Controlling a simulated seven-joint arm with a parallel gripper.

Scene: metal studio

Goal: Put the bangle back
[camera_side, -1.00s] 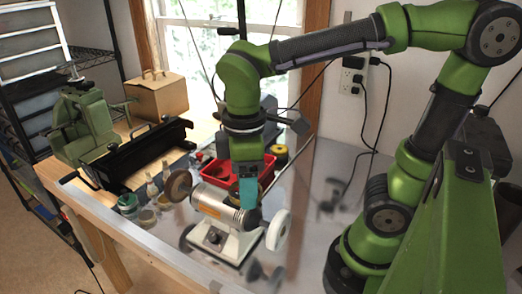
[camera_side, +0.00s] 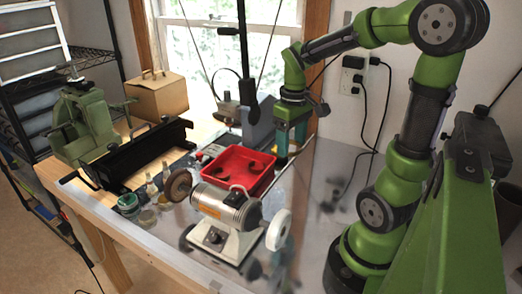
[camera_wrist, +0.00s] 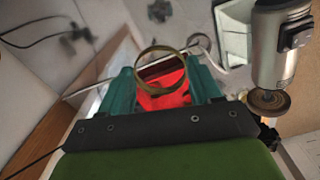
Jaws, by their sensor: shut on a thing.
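The bangle (camera_wrist: 137,72) is a thin brass-coloured ring. In the wrist view it stands out between the teal fingers of my gripper (camera_wrist: 163,78), which is shut on it. In the side view my gripper (camera_side: 290,138) is at the back of the bench, just right of the red tray (camera_side: 224,178). I cannot make out the bangle there. The tray holds some dark small items. A red surface (camera_wrist: 168,99) shows behind the bangle in the wrist view; I cannot tell which part of what it is.
A bench grinder (camera_side: 222,207) with two wheels stands in front of the tray; it also shows in the wrist view (camera_wrist: 270,62). Small jars (camera_side: 128,203) stand to its left. A black-fronted machine (camera_side: 140,155) is at the left. Bare bench lies right of the tray.

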